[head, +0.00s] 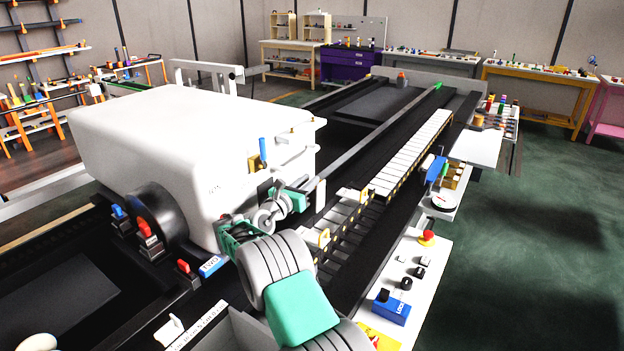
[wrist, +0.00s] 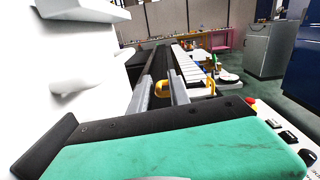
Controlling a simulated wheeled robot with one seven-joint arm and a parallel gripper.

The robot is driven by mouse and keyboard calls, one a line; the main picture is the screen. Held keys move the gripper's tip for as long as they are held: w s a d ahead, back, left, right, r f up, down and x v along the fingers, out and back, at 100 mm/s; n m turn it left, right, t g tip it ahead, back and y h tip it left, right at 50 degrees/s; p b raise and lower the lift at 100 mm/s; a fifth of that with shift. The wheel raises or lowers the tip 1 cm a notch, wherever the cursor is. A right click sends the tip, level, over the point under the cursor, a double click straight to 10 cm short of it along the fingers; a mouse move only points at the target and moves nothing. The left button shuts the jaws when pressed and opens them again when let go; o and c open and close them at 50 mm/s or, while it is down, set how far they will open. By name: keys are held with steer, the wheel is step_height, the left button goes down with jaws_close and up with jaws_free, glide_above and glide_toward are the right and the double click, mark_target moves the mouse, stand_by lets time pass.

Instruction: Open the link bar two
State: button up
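A long grey bar (head: 385,130) runs along the dark rail beside the white machine housing, with a green tip at its far end. I cannot tell which part is link bar two. My gripper (head: 312,188) is beside the housing, left of the handles. In the wrist view its two grey fingers (wrist: 162,92) stand apart. A yellow loop handle (wrist: 180,87) shows beyond them and partly behind the right finger; I see no contact.
The white housing (head: 190,150) stands close on the left. A control panel (head: 405,285) with a red button and blue lock box lies along the right edge. A row of white slats (head: 410,155) runs farther back. The green floor (head: 530,230) at right is clear.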

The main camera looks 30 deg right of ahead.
steer(key=p+v, duration=0.1)
steer(key=v, duration=0.6)
steer(key=shift+w+a, duration=0.15)
steer(key=shift+w, duration=0.05)
steer(key=shift+r+p, duration=0.1)
steer(key=shift+p, duration=0.4)
steer(key=b+v, duration=0.2)
steer(key=v, duration=0.5)
steer(key=shift+s+a, duration=0.2)
steer(key=shift+a, duration=0.15)
